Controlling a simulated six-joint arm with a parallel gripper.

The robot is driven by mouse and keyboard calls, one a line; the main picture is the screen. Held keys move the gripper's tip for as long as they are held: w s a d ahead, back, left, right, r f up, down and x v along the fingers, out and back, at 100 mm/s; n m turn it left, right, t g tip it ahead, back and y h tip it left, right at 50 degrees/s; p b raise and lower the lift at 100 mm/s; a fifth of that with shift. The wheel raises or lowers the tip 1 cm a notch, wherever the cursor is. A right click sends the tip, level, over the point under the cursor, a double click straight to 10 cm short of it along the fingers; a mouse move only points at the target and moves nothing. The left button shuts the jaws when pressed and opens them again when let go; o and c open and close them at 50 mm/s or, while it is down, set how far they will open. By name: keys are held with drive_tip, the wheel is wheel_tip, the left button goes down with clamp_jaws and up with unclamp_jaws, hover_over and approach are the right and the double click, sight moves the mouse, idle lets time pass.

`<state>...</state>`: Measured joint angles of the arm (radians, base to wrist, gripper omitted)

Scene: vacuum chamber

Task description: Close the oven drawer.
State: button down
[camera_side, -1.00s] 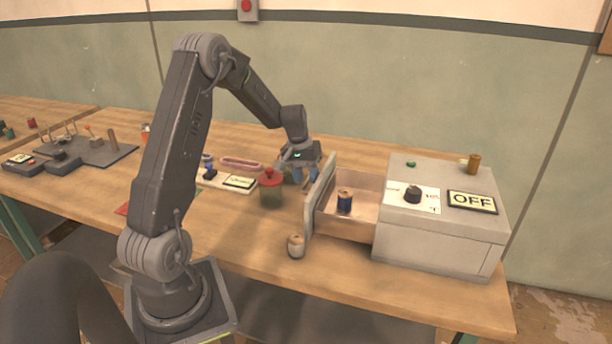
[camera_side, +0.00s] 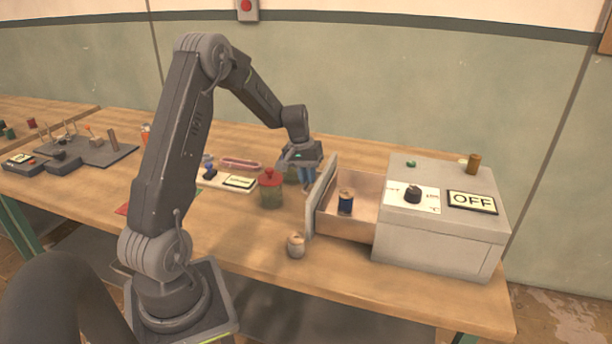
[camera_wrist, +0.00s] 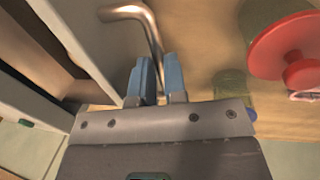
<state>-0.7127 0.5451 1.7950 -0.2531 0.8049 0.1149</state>
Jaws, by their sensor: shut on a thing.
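The oven (camera_side: 440,230) is a grey box at the right of the table in the side view. The drawer's handle (camera_wrist: 148,22) is a bent metal bar in the wrist view. My gripper (camera_side: 306,180) is beside the outer face of the drawer front. Its blue fingers (camera_wrist: 158,78) are shut on the handle, with the bar running between them. In the side view the drawer front hides most of the handle.
A red-lidded jar (camera_side: 270,188) stands left of my gripper, and its lid is close in the wrist view (camera_wrist: 290,50). A small pale spool (camera_side: 296,245) stands in front of the drawer. A brown cylinder (camera_side: 474,163) and an OFF sign (camera_side: 472,201) are on the oven.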

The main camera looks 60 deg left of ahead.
drive_tip(key=w+d, duration=1.1)
drive_tip(key=shift+w+d, duration=0.1)
drive_tip(key=shift+d, duration=0.05)
drive_tip(key=c, duration=1.4)
unclamp_jaws()
drive_tip(key=shift+w, duration=0.1)
drive_tip(key=shift+c, duration=0.2)
drive_tip(key=shift+o, duration=1.4)
wheel_tip(320, 180, up, 14)
drive_tip(key=s+a, duration=0.1)
drive_tip(key=s, duration=0.1)
drive_tip(key=shift+a+f, duration=0.15)
drive_tip(key=shift+a, duration=0.25)
